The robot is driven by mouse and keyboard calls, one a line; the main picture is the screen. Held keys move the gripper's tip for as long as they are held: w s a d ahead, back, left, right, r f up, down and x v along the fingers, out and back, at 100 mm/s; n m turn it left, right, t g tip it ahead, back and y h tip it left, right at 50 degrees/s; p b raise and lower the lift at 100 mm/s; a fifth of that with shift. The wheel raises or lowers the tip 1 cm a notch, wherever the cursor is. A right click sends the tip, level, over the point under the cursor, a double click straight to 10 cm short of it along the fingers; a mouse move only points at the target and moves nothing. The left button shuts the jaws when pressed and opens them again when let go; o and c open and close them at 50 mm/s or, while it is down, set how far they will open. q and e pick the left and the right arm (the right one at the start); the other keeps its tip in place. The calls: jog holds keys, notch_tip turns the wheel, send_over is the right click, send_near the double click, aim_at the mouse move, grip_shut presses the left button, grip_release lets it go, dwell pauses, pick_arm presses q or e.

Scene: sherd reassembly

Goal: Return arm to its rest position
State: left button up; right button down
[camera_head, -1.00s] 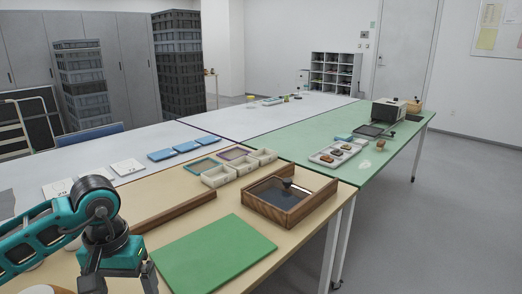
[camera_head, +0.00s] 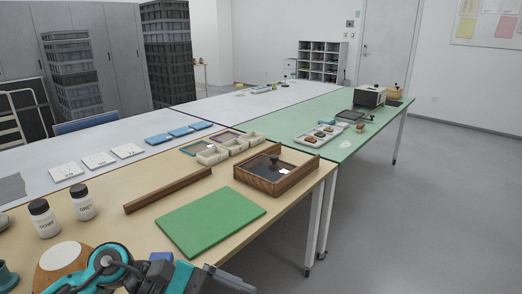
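My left arm, teal and black, lies low across the bottom edge of the head view. Its gripper (camera_head: 232,281) points to the right, in front of the near edge of the green mat (camera_head: 211,219). Only a dark finger part shows clearly, and the bottom edge cuts the rest off, so I cannot tell how far apart the fingers are. I see nothing held in it. My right gripper is not in view.
A green table (camera_head: 290,125) stands behind. The grey floor at right is clear.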

pick_arm(q)
jog(key=w+d+r+n+t+h+p, duration=0.1)
jog(key=w+r+n+t+h, duration=0.3)
jog(key=n, duration=0.7)
jog(key=r+n+t+h, duration=0.2)
jog(key=n+t, duration=0.5)
jog(key=n, duration=0.3)
jog(key=w+a+f+n+t+y, duration=0.2)
jog(key=a+f+n+t+y, duration=0.4)
jog(key=n, duration=1.1)
jog(key=s+a+f+n+g+y+p, duration=0.1)
jog(key=s+a+f+n+g+y, duration=0.1)
jog(key=s+f+n+y, duration=0.3)
jog(key=s+a+f+n+g+y, duration=0.2)
jog(key=s+a+f+n+y, duration=0.3)
jog(key=f+n, duration=0.8)
jog(key=n+y, duration=0.1)
jog(key=n, duration=0.1)
jog(key=shift+s+a+n+p, duration=0.25)
jog(key=shift+s+n+p, duration=0.15)
